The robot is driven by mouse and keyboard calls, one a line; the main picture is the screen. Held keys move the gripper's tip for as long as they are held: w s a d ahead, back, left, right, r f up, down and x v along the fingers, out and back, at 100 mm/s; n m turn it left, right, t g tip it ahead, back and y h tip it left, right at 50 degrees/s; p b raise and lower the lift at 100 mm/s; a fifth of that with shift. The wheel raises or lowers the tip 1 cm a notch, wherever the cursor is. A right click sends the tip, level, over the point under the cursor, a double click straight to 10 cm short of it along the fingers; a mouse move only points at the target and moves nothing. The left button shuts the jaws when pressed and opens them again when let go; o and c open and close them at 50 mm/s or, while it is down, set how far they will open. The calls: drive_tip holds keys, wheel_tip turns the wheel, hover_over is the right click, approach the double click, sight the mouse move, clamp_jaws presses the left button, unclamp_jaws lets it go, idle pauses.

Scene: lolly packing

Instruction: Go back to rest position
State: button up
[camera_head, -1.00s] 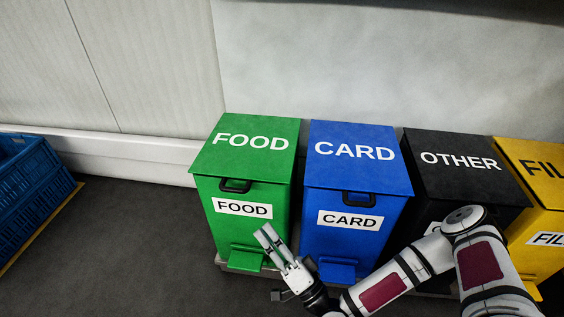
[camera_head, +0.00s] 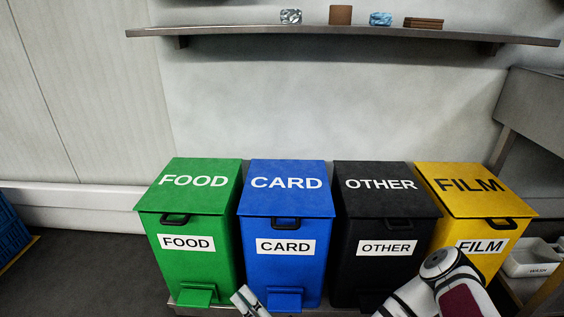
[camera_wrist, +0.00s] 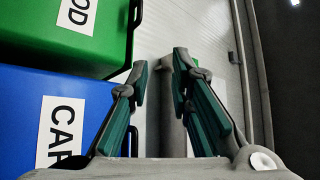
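My gripper (camera_head: 246,302) shows at the bottom edge of the head view, low in front of the green and blue bins, with only its fingers in sight. In the wrist view my gripper (camera_wrist: 161,68) has its two green-padded fingers apart, with a clear gap and nothing between them. Part of my arm shows at the lower right of the head view, in front of the black and yellow bins. The wrist and the middle of the arm are cut off by the frame's bottom edge.
The green FOOD bin (camera_head: 193,258), blue CARD bin (camera_head: 283,268), black OTHER bin (camera_head: 375,267) and yellow FILM bin (camera_head: 462,208) stand in a row, lids shut. A wall shelf (camera_head: 250,32) above holds several small items. A blue crate (camera_head: 10,235) is at far left, a white WASH tray (camera_head: 532,262) at right.

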drive_tip(key=w+d+f+n+g+h, duration=0.3)
drive_tip(key=w+f+n+g+h, duration=0.15)
drive_tip(key=f+n+g, duration=0.4)
drive_tip(key=w+d+r+n+g+h, duration=0.25)
drive_tip(key=d+h, duration=0.35)
drive_tip(key=d, duration=0.3)
drive_tip(key=w+d+r+m+h, duration=0.1)
drive_tip(key=d+r+h, duration=0.5)
drive_tip(key=d+r, duration=0.3)
drive_tip(key=s+d+r+m+h, duration=0.4)
drive_tip(key=s+d+r, duration=0.3)
drive_tip(key=d+r, duration=0.45)
drive_tip(key=s+a+r+m+g+y, duration=0.1)
drive_tip(key=s+a+r+m, duration=0.1)
drive_tip(key=s+r, duration=0.45)
drive_tip(key=s+a+r+m+g+y+p, duration=0.1)
drive_tip(key=s+a+r, duration=0.15)
drive_tip(key=s, duration=0.75)
drive_tip(key=s+a+r+m+g, duration=0.1)
drive_tip(key=s+r+m+g, duration=0.1)
drive_tip(key=s+r, duration=0.5)
wheel_tip(320, 180, up, 37)
drive_tip(key=s+t+p, duration=0.1)
drive_tip(key=t+p, duration=0.3)
drive_tip(key=p, duration=3.4)
drive_tip(key=shift+s+n, duration=0.3)
drive_tip(key=shift+s, duration=0.1)
